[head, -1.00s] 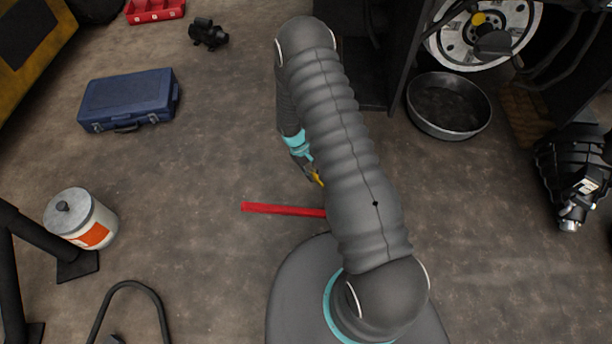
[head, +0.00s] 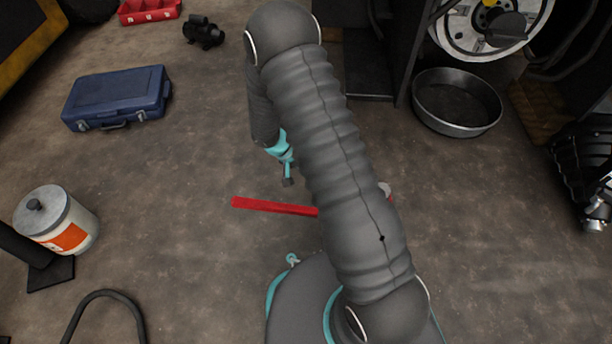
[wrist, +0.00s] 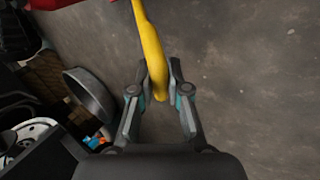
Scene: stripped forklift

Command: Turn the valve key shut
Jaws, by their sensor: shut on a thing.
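A yellow bar (wrist: 152,48), which looks like the valve key's handle, runs down from the top of the wrist view to between my fingertips. My gripper (wrist: 158,76) is shut on its lower end, with one finger on each side. In the head view my gripper (head: 287,181) hangs left of my arm, and the yellow bar cannot be made out there. A red bar (head: 270,207) lies level just below my gripper in the picture; its right end is hidden behind my arm. What the yellow bar is fixed to is not clear.
A blue case (head: 117,96) and a white canister (head: 62,222) stand at the left. A metal pan (head: 456,103) stands right of my arm, near a wheel (head: 490,28). Bare floor lies between the case and my gripper.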

